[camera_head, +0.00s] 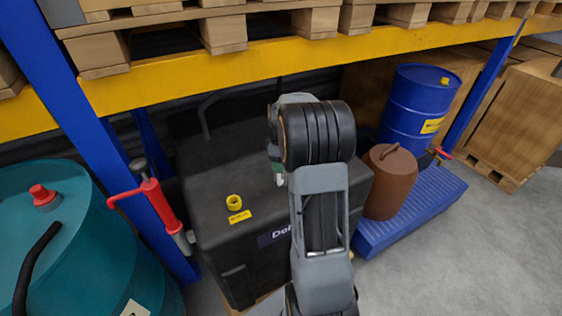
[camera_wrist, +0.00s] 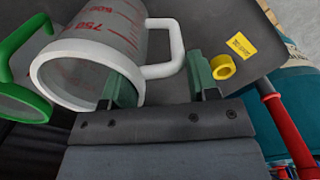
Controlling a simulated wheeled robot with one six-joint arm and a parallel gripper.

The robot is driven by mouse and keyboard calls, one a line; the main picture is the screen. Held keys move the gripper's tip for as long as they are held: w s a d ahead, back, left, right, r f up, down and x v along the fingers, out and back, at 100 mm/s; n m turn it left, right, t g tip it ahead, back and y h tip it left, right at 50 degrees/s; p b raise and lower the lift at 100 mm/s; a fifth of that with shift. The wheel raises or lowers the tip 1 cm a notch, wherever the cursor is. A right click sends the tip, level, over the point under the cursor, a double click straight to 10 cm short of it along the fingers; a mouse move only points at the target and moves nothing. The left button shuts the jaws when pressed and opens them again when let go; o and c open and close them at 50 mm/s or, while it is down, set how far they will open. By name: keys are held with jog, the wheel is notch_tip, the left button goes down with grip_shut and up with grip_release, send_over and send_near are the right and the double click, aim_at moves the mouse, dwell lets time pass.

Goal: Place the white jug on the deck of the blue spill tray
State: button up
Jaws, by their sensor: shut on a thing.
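The white jug (camera_wrist: 105,55) has red measuring marks and lies tilted across the upper left of the wrist view. My gripper (camera_wrist: 160,82) is shut on it at the handle, with one green-padded finger by the rim and the other on the handle's outer side. In the head view my arm hides most of the gripper and jug. The blue spill tray (camera_head: 425,212) stands on the floor at the right, its ribbed deck partly covered by a brown container and a blue drum.
A brown container (camera_head: 390,182) and blue drum (camera_head: 418,110) occupy the tray's left and back; bare deck shows at front right. A black tank (camera_head: 215,180) sits under my arm. A green-rimmed jug (camera_wrist: 22,100) is beside the white one. A yellow rack beam (camera_head: 200,70) crosses above.

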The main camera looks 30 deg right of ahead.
jog(key=shift+f, duration=0.2)
jog(key=o, duration=1.2)
jog(key=shift+o, duration=0.2)
